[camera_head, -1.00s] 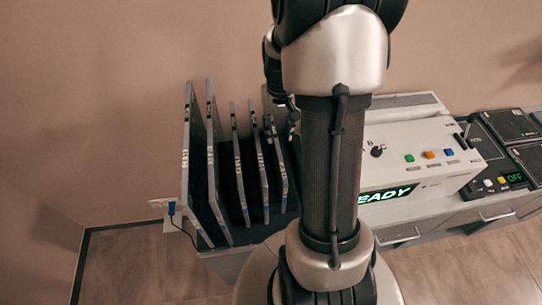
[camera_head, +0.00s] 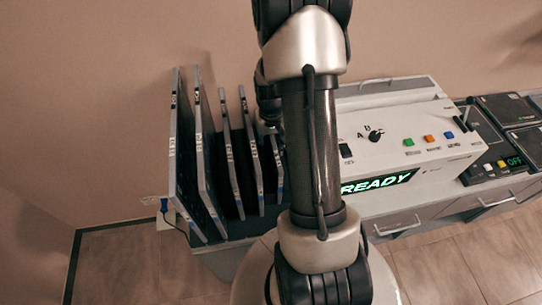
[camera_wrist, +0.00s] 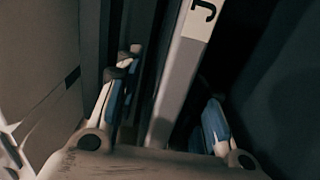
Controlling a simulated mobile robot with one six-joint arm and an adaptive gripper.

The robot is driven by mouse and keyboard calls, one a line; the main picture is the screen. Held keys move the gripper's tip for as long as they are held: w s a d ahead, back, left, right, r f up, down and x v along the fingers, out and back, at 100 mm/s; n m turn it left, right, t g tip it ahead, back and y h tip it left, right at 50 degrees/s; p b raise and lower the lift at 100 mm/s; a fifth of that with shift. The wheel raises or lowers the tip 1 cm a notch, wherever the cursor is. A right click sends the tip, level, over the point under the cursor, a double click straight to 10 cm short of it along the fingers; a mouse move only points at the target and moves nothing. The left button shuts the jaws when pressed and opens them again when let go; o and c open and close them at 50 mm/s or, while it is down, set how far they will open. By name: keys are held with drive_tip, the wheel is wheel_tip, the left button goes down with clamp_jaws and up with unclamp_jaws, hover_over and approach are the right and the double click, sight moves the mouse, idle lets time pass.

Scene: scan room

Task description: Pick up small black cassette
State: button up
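Several thin black cassettes with grey edges stand upright in a rack. The smallest, a small black cassette (camera_head: 277,165), is at the right end in the head view. My gripper (camera_wrist: 170,82) is mostly hidden behind my arm in the head view. In the wrist view its two blue-padded fingers are spread, one on each side of a grey cassette edge (camera_wrist: 178,85) with a white "J" label. Gaps show between the edge and both fingers. I cannot tell for sure that this is the smallest cassette.
Larger cassettes (camera_head: 208,160) stand close on the left in the rack. Another dark panel (camera_wrist: 285,85) is right of the fingers. A white console (camera_head: 410,140) with a lit READY display is right of my arm. A wall is behind.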

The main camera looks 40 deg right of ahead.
drive_tip(key=shift+f, duration=0.35)
drive_tip(key=shift+r, duration=0.1)
clamp_jaws()
idle(0.5)
